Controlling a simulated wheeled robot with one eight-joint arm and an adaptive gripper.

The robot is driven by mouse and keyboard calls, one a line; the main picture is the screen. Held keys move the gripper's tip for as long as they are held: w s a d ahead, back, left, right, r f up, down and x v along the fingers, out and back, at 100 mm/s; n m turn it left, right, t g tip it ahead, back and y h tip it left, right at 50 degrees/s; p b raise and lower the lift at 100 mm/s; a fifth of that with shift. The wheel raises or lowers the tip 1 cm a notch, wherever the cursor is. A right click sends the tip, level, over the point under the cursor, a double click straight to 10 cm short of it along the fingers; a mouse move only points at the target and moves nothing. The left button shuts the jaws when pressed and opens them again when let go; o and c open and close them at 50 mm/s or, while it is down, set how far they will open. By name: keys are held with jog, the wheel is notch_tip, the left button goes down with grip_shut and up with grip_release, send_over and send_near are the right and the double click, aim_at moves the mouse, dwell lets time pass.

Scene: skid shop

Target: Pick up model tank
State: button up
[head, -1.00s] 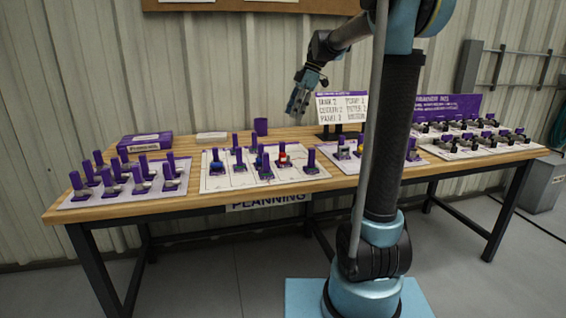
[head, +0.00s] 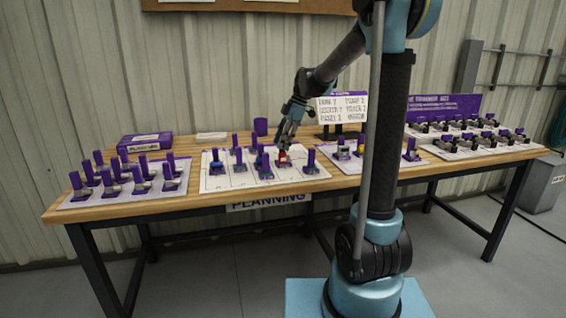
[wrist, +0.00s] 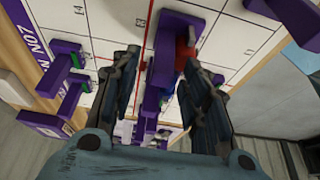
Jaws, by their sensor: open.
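Several small models with purple upright tabs stand on a white gridded board (head: 212,184) in the middle of the wooden table. One has a red body (head: 284,160); its red part also shows in the wrist view (wrist: 183,52), partly hidden by a finger. I cannot tell for sure which model is the tank. My gripper (head: 287,139) is open and points down just above the red model. In the wrist view its two fingers (wrist: 160,62) are spread, with a purple tab between or beneath them. Contact cannot be told.
A white tray (head: 75,204) of purple-tabbed models lies at the left. Another board (head: 345,168) and a tray of dark fittings (head: 445,154) lie to the right.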

jog(key=shift+a+f, duration=0.2)
jog(key=shift+f, duration=0.35)
grip_shut()
